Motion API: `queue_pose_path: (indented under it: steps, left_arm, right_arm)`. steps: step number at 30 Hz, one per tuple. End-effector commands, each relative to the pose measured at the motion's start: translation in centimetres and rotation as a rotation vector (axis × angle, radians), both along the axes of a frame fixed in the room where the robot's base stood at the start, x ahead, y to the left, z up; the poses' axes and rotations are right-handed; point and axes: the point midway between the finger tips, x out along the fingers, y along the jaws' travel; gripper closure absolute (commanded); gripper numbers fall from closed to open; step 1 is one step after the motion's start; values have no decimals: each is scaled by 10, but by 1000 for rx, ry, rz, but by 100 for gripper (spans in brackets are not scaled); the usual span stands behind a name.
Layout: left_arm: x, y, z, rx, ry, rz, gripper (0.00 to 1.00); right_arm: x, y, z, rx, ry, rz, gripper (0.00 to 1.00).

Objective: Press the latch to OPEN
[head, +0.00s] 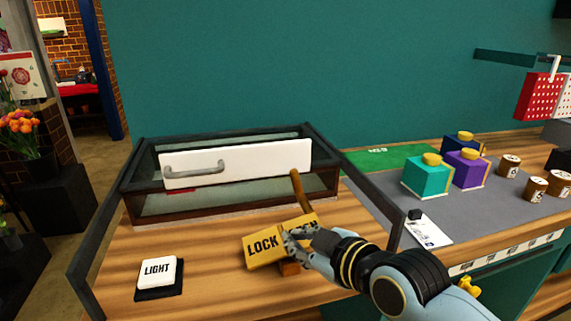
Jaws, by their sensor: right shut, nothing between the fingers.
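The latch is a yellow block (262,246) on the wooden counter, marked LOCK on its left part. My right gripper covers its middle, and only the end of a second word shows at its right. A brown stick-like lever (297,187) rises behind the block, and a small brown piece shows below it. My right gripper (290,239) is shut and empty, with its fingertips at the front of the block. I cannot tell whether they touch it. My left gripper is out of view.
A glass case (150,203) with a white handled front (255,160) stands behind the latch. A LIGHT button (158,270) is at the front left. Teal (428,178) and purple (466,170) boxes and several small pots stand right. Dark rails edge the counter.

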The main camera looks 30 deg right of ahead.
Motion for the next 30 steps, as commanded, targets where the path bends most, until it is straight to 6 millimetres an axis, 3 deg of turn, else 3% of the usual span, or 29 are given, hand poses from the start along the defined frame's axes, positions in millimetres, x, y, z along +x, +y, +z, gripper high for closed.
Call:
queue_pose_path:
  steps: [6,9,15,30]
  left_arm:
    - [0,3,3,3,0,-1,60]
    - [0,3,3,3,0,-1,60]
    - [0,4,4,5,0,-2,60]
    - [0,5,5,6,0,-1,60]
  right_arm:
    - [45,-7,36,-143,-311,-23,100]
    - [57,-13,51,-210,-425,-61,100]
    - [64,-22,66,-290,-537,-118,100]
    - [72,-24,70,-298,-552,-125,100]
